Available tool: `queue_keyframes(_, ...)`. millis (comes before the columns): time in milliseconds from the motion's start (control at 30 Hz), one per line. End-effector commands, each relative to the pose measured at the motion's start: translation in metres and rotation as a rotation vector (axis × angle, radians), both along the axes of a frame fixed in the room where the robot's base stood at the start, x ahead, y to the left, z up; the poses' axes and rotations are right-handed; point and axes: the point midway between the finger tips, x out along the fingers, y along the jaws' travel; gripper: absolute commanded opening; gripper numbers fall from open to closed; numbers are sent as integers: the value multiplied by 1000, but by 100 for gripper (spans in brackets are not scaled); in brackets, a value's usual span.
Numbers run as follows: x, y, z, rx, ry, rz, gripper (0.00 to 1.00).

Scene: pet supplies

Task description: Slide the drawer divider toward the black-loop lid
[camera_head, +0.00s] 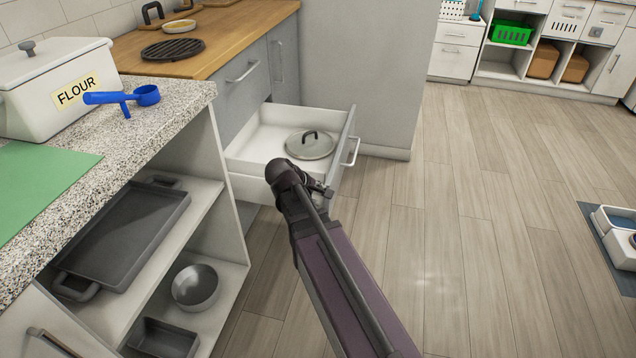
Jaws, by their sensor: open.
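The open drawer (262,134) has a white interior and a grey front, and it is pulled out from the grey cabinet. A round grey lid with a black loop handle (311,151) lies flat inside it, toward the drawer front. I cannot make out a separate divider in the drawer. My gripper (318,187) is at the drawer's near front corner, close to the near side wall, and mostly hidden by my own wrist. Its fingertips do not show clearly, and nothing is visibly held. Whether it touches the drawer cannot be told.
A speckled counter (150,123) with a flour canister (35,88) and blue scoop (146,95) stands at left. Open shelves below hold a dark tray (125,235) and a metal bowl (196,287). A pet bowl stand (617,248) is far right. The wood floor between is clear.

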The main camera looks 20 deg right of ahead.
Motion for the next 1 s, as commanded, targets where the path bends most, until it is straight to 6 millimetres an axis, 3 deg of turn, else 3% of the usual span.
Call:
queue_keyframes(167,-30,14,-18,171,-32,-137,51)
queue_keyframes(500,-99,65,-47,589,-42,-531,51)
queue_keyframes(700,-115,84,-49,694,-23,-645,51)
queue_keyframes(1000,-117,87,-49,711,-18,-665,51)
